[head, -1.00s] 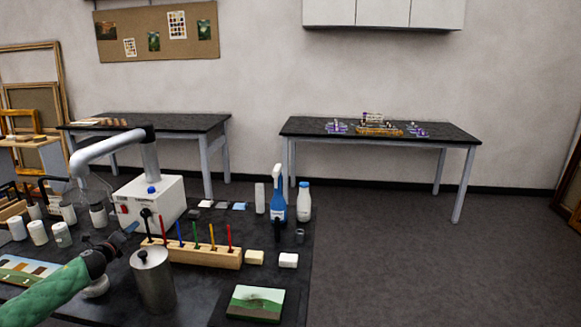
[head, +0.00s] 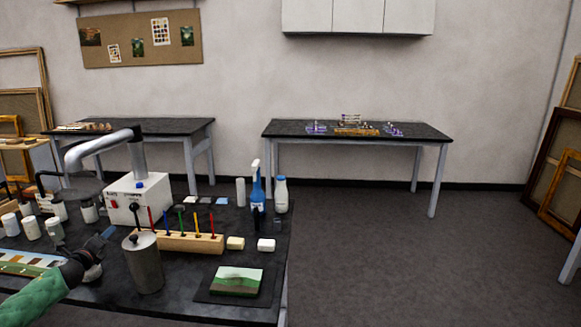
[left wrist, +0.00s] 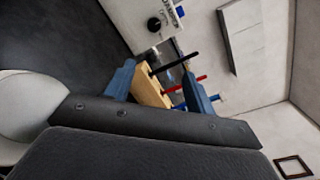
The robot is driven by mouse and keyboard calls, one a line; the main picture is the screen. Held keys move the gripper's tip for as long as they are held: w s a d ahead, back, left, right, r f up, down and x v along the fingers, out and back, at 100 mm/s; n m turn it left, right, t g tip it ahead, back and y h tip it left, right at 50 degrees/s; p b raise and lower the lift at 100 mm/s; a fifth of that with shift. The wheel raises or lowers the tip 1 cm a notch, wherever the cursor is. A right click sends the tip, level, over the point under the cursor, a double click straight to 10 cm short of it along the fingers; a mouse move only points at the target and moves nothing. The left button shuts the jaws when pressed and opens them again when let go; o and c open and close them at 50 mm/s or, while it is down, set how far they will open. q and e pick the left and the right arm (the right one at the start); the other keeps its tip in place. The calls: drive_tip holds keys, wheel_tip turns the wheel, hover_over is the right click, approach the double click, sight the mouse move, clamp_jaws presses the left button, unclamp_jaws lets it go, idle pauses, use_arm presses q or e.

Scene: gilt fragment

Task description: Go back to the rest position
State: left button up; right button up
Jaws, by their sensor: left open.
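My left gripper (head: 106,237) comes in from the left over the near workbench, on a green-sleeved arm. In the left wrist view its two blue fingers (left wrist: 160,92) are spread apart with nothing held between them. Beyond the fingers lies the wooden rack (left wrist: 146,84) with coloured tools, which also shows in the head view (head: 183,243). The gripper is left of the metal canister (head: 147,268) and apart from the rack. My right gripper is not in either view.
The dark near bench (head: 200,290) holds a white box (head: 137,198) with a fume arm, several white jars, a blue spray bottle (head: 257,193), a white bottle (head: 281,196) and a landscape picture (head: 237,281). Two tables stand by the wall. Floor (head: 370,250) at right is clear.

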use_arm(q)
drive_tip(key=s+a+r+n+y, duration=0.3)
drive_tip(key=s+a, duration=0.1)
drive_tip(key=a, duration=0.3)
drive_tip(key=s+a+r+n+y, duration=0.2)
drive_tip(key=s+a+n, duration=0.1)
drive_tip(key=a, duration=0.5)
drive_tip(key=s+a+f+n+g+y, duration=0.35)
drive_tip(key=s+f+n+g, duration=0.35)
drive_tip(key=n, duration=0.3)
drive_tip(key=s+a+f+n+g+y, duration=0.2)
drive_tip(key=s+a+f+n+g, duration=0.2)
drive_tip(key=s+f+n+g, duration=0.5)
drive_tip(key=s+d+f+m+t+h, duration=0.1)
drive_tip(key=s+d+f+h, duration=0.35)
drive_tip(key=d+f, duration=1.1)
drive_tip(key=s+d+f+h, duration=0.1)
drive_tip(key=s+d+f, duration=0.6)
drive_tip(key=d+f, duration=0.85)
drive_tip(key=s+d+h, duration=0.2)
drive_tip(key=s+d, duration=0.6)
drive_tip(key=d, duration=0.5)
drive_tip(key=s+d+g+h, duration=0.1)
drive_tip(key=s+d+h, duration=0.1)
drive_tip(key=s+d, duration=0.6)
drive_tip(key=s+d+f+h, duration=0.1)
drive_tip(key=s+d, duration=0.8)
drive_tip(key=d, duration=0.9)
drive_tip(key=shift+h, duration=0.5)
